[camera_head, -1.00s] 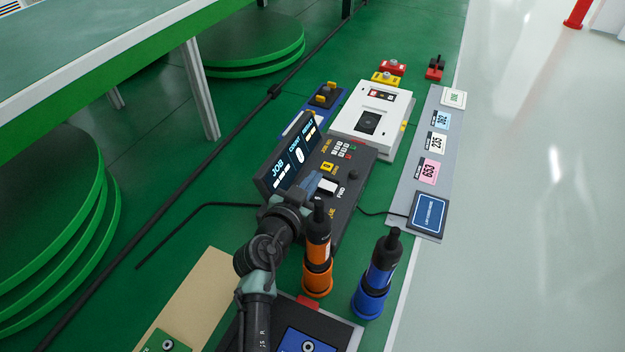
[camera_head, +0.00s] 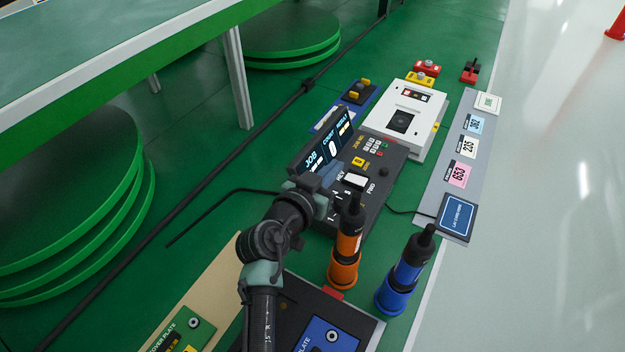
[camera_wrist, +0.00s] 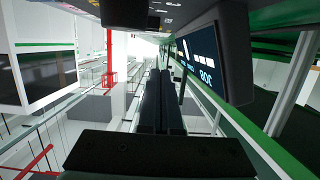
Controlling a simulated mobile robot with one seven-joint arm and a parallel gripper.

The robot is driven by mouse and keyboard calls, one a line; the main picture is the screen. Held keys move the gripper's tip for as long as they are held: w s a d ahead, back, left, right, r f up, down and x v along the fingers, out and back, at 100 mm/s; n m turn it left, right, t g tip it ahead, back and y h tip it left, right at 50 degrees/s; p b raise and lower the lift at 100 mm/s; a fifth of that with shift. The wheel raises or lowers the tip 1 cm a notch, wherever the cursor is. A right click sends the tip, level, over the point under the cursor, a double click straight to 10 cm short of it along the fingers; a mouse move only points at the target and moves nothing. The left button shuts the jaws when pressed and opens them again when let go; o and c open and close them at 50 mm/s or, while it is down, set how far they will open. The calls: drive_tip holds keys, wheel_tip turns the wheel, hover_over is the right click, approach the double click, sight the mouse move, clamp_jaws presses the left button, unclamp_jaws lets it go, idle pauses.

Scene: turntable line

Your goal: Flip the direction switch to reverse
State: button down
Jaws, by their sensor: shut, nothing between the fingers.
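The direction switch (camera_head: 355,180) is a white rocker on the dark control console (camera_head: 391,183), between the lettering REV on its left and FWD on its right. My gripper (camera_head: 333,171) is shut and empty, just left of the switch by the REV lettering and close to the console's tilted display (camera_head: 326,147). I cannot tell from this view whether it touches the console. In the wrist view my closed fingers (camera_wrist: 160,95) point ahead, with the display (camera_wrist: 205,62) to their right. The switch cannot be made out there. Which way the rocker is tipped is too small to tell.
A grey strip with cards (camera_head: 455,206) lies to the right. A black cable runs along the left.

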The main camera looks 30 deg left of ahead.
drive_tip(key=v, duration=0.6)
drive_tip(key=shift+s+r, duration=0.1)
drive_tip(key=shift+s, duration=0.15)
drive_tip(key=w+d+r+m+t, duration=0.1)
drive_tip(key=d+r+t, duration=0.15)
drive_tip(key=r, duration=0.65)
drive_tip(key=w+d+r+t, duration=0.1)
drive_tip(key=d+r, duration=0.3)
drive_tip(key=r, duration=0.5)
drive_tip(key=w+d+r+m+t, duration=0.1)
drive_tip(key=d+r+t, duration=0.15)
drive_tip(key=r, duration=0.65)
drive_tip(key=s+d+r+n+t+p, duration=0.1)
drive_tip(key=s+d+r+t, duration=0.1)
drive_tip(key=s+d+r, duration=0.45)
drive_tip(key=s+d+r+n+t, duration=0.1)
drive_tip(key=s+r+t, duration=0.15)
drive_tip(key=r, duration=0.75)
drive_tip(key=s+d+r+n+t+p, duration=0.1)
drive_tip(key=s+d+r+t, duration=0.15)
drive_tip(key=s+r, duration=0.4)
wheel_tip(320, 180, up, 13)
drive_tip(key=w+p, duration=0.1)
drive_tip(key=p, duration=1)
drive_tip(key=shift+w+d+f+m+g+y, duration=0.15)
drive_tip(key=shift+w+m+g+y, duration=0.15)
drive_tip(key=shift+w+g, duration=0.1)
